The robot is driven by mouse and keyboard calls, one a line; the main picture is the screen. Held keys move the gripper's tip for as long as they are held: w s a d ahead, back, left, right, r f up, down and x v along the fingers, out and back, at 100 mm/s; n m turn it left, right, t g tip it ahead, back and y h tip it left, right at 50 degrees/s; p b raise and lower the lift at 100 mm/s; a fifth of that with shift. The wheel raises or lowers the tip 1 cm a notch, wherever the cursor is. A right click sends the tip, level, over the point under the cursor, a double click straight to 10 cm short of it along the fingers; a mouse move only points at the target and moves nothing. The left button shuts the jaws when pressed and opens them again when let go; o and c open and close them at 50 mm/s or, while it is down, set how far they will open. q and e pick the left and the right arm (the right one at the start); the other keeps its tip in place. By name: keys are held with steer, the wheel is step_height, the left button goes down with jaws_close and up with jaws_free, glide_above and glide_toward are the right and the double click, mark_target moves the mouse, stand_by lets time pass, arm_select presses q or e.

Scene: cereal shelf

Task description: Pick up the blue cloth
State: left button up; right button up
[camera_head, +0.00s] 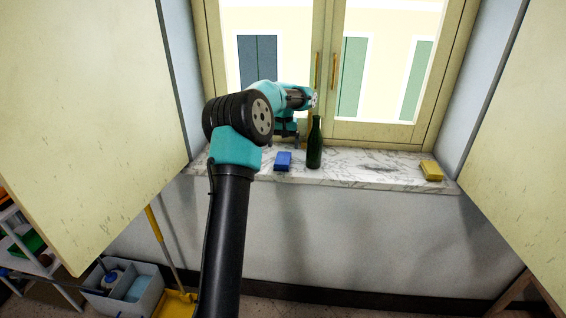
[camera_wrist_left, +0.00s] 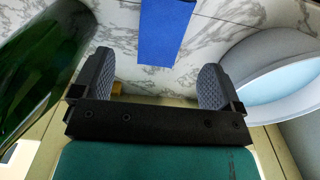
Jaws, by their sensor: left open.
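The blue cloth (camera_head: 283,161) lies folded on the marble window sill (camera_head: 360,178), left of a dark green bottle (camera_head: 314,147). In the left wrist view the blue cloth (camera_wrist_left: 166,30) shows at the top, beyond the fingers and roughly in line with the gap between them. My left gripper (camera_head: 296,140) is above and behind the cloth near the window, partly hidden by its own arm. In the left wrist view my left gripper (camera_wrist_left: 160,80) is open, with nothing between its fingers. My right gripper is not in view.
The green bottle also fills the left of the left wrist view (camera_wrist_left: 38,65), close to a finger. A pale round container (camera_wrist_left: 275,70) is at the right there. A yellow sponge-like block (camera_head: 431,170) lies at the sill's right. Open shutters (camera_head: 80,120) flank the window.

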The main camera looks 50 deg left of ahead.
mark_target(283, 158)
arm_select(q)
steer(key=shift+f, duration=1.2)
steer(key=shift+f, duration=0.1)
steer(key=shift+a+f, duration=0.2)
steer(key=shift+f, duration=2.3)
steer(key=shift+c, duration=0.3)
steer(key=c, duration=0.9)
